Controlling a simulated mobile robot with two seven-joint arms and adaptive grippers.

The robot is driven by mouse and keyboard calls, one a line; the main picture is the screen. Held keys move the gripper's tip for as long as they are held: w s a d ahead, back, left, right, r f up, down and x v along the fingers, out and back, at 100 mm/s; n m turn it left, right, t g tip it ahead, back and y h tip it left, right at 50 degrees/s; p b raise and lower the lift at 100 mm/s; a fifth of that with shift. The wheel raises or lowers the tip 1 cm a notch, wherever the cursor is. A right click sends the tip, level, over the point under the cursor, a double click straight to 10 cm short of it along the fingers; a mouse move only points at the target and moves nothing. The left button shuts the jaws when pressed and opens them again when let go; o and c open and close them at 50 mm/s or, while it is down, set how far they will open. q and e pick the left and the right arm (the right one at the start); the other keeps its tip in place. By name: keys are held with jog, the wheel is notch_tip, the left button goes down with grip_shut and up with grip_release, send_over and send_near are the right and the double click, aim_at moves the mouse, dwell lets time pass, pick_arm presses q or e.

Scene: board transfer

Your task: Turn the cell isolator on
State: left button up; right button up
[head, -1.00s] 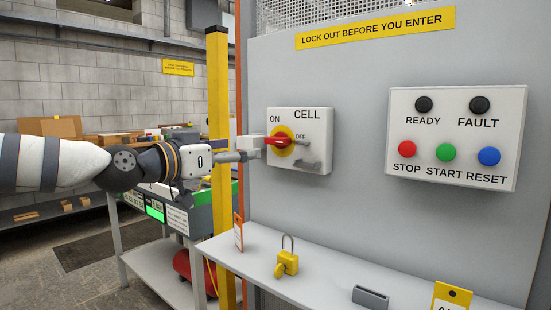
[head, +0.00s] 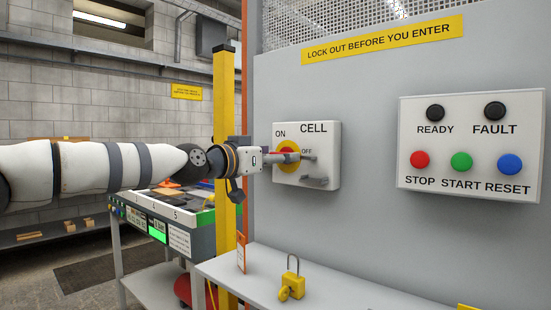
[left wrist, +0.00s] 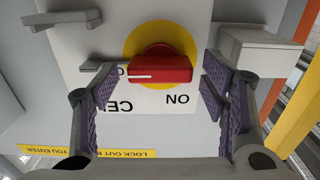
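The cell isolator is a pale box (head: 328,150) marked CELL, ON and OFF on the grey panel. Its red handle (left wrist: 160,68) sits on a yellow disc (left wrist: 150,32). In the left wrist view, where the lettering is upside down, the handle lies level, its white mark at the left end, on the side away from ON. My left gripper (left wrist: 159,88) is open, with one purple-padded finger on each side of the handle and gaps at both ends. In the head view the gripper largely covers the handle. My right gripper is not in view.
A button box (head: 470,146) with STOP, START and RESET is right of the isolator. A yellow padlock (head: 291,287) is on the shelf (head: 345,290) below. A yellow post (head: 224,120) stands behind my left gripper. A bench (head: 160,208) is at left.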

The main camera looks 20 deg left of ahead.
pick_arm(q)
jog(key=c, duration=0.8)
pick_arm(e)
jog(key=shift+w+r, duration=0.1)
pick_arm(q)
jog(key=shift+n+p, duration=1.05)
jog(key=shift+n, duration=7.85)
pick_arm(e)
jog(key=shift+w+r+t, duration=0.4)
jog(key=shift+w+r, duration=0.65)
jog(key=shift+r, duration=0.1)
pick_arm(q)
jog(key=shift+f, duration=0.1)
jog(key=o, duration=1.1)
jog(key=shift+o, duration=0.2)
